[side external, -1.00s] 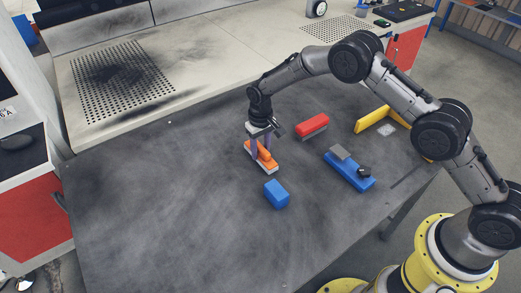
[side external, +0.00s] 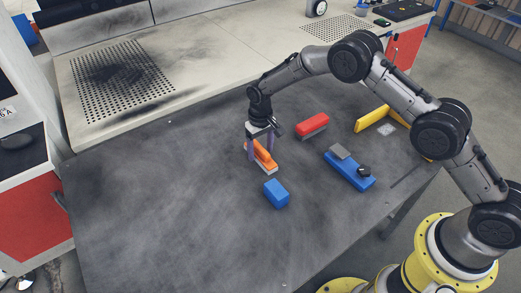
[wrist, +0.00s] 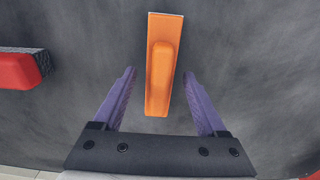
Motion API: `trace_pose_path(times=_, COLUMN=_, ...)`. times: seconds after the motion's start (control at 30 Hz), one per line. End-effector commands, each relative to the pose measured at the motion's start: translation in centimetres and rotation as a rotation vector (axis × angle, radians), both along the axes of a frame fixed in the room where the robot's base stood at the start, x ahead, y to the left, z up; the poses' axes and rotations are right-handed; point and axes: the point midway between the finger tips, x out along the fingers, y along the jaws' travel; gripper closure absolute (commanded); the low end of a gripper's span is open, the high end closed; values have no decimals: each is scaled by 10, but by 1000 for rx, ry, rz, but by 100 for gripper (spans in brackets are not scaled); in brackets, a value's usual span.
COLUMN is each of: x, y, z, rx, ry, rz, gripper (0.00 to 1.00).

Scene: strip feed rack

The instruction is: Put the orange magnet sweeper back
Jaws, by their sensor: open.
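The orange magnet sweeper (side external: 263,156) lies on the dark table, with a pale edge along its base. In the wrist view the sweeper (wrist: 162,65) runs lengthwise, its near end between my two purple fingers. My gripper (side external: 265,150) is open over the sweeper, with one finger on each side. In the wrist view my gripper (wrist: 160,85) shows a clear gap between each finger and the sweeper. The exact height of the fingertips above the table is hard to tell.
A blue block (side external: 276,193) lies in front of the sweeper. A red brush-like block (side external: 312,125) lies to its right. A blue fixture with a grey block and black knob (side external: 350,172) and a yellow angled piece (side external: 372,119) are farther right. The table's left side is clear.

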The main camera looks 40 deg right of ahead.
Motion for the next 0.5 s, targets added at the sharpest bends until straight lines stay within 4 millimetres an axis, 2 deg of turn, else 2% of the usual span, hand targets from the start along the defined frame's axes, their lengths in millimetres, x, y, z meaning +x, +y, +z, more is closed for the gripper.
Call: trace_pose_path(times=0.5, x=1, y=0, z=96, rx=1, ry=-4, rz=0, gripper=25)
